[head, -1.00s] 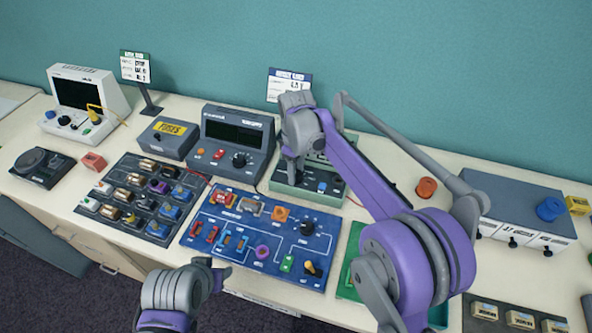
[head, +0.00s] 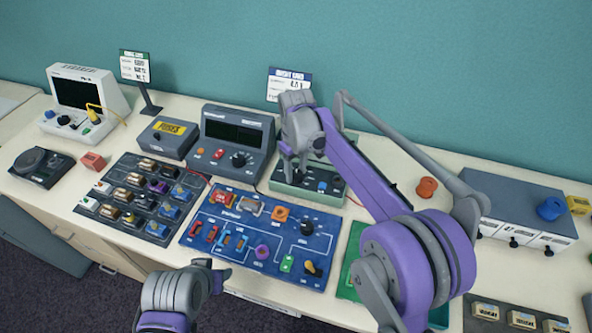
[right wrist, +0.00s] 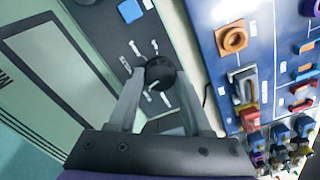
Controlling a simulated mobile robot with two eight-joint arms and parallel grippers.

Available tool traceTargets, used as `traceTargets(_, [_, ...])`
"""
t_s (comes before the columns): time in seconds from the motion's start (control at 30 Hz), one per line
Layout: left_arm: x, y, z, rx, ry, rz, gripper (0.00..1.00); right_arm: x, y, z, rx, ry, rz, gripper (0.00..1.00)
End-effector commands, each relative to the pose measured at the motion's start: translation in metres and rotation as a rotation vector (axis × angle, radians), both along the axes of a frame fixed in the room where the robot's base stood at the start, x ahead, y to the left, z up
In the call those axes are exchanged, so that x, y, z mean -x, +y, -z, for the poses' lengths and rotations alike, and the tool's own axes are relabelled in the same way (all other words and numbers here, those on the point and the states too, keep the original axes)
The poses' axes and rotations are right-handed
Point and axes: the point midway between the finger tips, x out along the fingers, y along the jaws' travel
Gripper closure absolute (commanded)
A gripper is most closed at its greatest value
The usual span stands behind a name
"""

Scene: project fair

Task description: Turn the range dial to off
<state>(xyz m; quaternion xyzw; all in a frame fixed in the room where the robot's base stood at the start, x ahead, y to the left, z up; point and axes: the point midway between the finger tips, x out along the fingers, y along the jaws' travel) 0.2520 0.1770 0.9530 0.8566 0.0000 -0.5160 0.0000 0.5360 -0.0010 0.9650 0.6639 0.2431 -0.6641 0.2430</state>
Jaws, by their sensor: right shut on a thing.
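The range dial (right wrist: 161,72) is a round black knob on the dark front panel of a pale green meter (right wrist: 40,60), with white labels fanned around it. In the right wrist view it sits between the fingertips of my right gripper (right wrist: 158,82), which is shut on it. Its pointer setting is too unclear to read. In the head view my right gripper (head: 293,170) reaches down to the green meter (head: 330,198) and hides the dial. A blue button (head: 322,186) shows beside it. My left gripper (head: 216,272) hangs at the front edge; its jaw opening is unclear.
A blue circuit board (head: 240,262) lies in front of the meter. A grey bench unit (head: 237,147) stands to its left. A sign card (head: 289,86) stands behind. An orange spool (head: 427,187) and a grey box (head: 515,205) are to the right.

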Motion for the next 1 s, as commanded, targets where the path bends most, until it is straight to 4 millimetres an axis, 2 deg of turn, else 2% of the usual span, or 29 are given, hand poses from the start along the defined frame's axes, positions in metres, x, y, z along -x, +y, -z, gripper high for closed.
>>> traceTargets(0.4, [0.0007, 0.0000, 0.0017, 0.000, 0.001, 0.000, 0.50, -0.0002, -0.0001, -0.0003, 0.000, -0.001, 0.202, 1.00])
traceTargets(0.93, [0.0007, 0.0000, 0.0019, 0.000, 0.001, 0.000, 0.50, -0.0003, 0.0000, -0.0005, 0.000, -0.001, 0.231, 1.00])
traceTargets(0.97, [0.0007, 0.0000, 0.0019, 0.000, 0.001, 0.000, 0.50, -0.0003, 0.0000, -0.0005, 0.000, -0.001, 0.231, 0.49])
traceTargets(1.0, [0.0006, 0.0000, 0.0018, 0.000, 0.001, 0.000, 0.50, -0.0003, 0.0000, -0.0005, 0.000, -0.001, 0.231, 0.42])
